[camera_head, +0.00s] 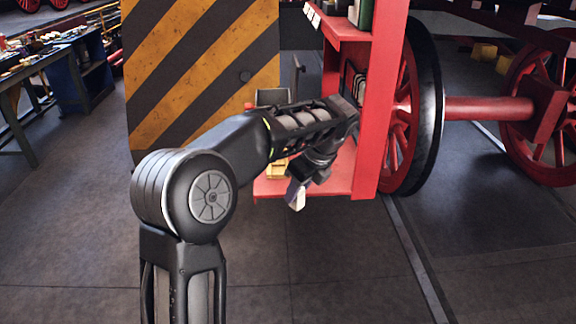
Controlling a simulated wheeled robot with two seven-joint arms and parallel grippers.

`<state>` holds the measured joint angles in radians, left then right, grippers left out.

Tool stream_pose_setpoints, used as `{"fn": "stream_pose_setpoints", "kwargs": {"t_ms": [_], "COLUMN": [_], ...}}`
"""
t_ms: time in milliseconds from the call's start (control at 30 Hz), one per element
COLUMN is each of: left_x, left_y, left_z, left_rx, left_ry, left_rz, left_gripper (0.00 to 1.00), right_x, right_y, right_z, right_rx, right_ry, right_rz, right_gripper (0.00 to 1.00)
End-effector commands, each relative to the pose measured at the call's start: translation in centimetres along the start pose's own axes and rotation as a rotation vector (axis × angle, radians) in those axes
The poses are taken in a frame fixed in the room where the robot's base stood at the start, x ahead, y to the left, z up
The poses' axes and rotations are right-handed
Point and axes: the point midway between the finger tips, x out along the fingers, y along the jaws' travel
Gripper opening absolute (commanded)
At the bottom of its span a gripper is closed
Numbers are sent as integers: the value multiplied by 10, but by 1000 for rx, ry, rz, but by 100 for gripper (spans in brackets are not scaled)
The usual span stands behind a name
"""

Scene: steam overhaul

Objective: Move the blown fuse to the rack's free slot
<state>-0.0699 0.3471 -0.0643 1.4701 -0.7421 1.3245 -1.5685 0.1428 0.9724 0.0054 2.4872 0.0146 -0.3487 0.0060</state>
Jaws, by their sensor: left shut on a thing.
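My left arm reaches in from the bottom, and its gripper (299,191) points down in front of the red shelf unit (365,120). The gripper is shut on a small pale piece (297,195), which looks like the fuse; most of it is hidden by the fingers. It is at the front edge of the lower red shelf (335,184). I cannot tell whether it touches the shelf. I cannot make out the rack's free slot; my arm covers much of the unit's inside. My right gripper is not in view.
A yellow-and-black striped panel (200,70) stands behind my arm. A small yellowish thing (277,170) lies on the lower shelf. Red wheels on an axle (490,107) stand at right. A workbench (45,65) is far left. The front floor is clear.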

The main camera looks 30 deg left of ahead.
Motion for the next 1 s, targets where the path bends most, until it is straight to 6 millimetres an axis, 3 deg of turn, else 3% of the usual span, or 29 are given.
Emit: {"fn": "stream_pose_setpoints", "kwargs": {"t_ms": [167,400,600,733,1000], "left_x": [47,124,169,191,191], "left_y": [6,21,30,29,28], "left_z": [-69,-180,-247,-264,-264], "left_rx": [-390,-1100,-1539,-1624,-1623], "left_ry": [-2,-6,-1,4,2], "left_rz": [177,472,649,677,672], "left_gripper": [0,0,0,0,0], "right_x": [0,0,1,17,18], "right_y": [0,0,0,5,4], "right_z": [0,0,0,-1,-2], "right_rx": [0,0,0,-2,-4], "right_ry": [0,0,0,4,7], "right_rz": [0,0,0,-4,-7], "right_gripper": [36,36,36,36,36]}}
